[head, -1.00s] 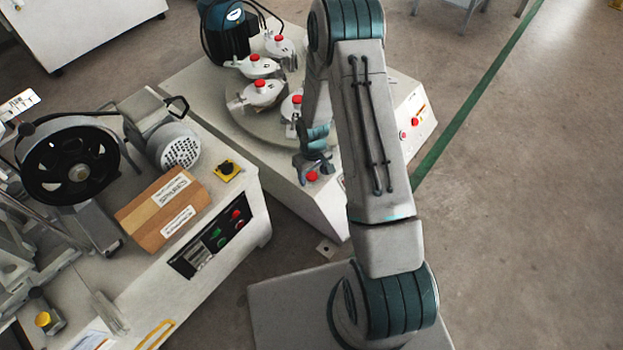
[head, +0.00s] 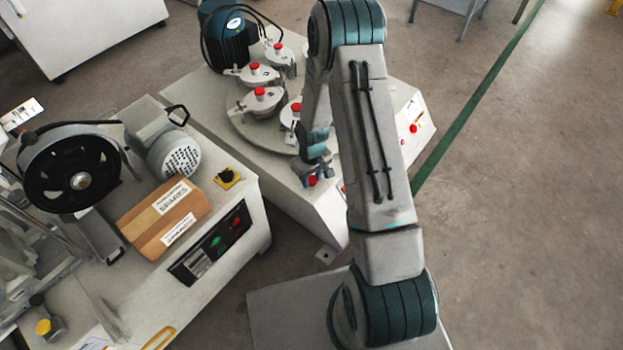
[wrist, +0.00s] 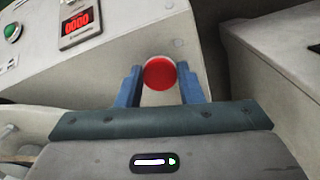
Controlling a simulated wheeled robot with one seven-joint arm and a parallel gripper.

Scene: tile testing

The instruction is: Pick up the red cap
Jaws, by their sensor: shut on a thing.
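The red cap (wrist: 159,73) shows as a round red disc between the two blue fingers of my gripper (wrist: 160,88) in the wrist view. The fingers are shut on it from both sides. In the head view my gripper (head: 314,177) is low at the front edge of the white machine, with the red cap (head: 312,181) at its tips. Whether the cap touches the machine below it cannot be told.
The white machine's round plate (head: 243,128) carries several white pots with red knobs (head: 260,92). A dark motor (head: 229,35) stands behind them. At left, another bench holds a cardboard box (head: 163,215) and a black wheel (head: 72,168). Floor at right is clear.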

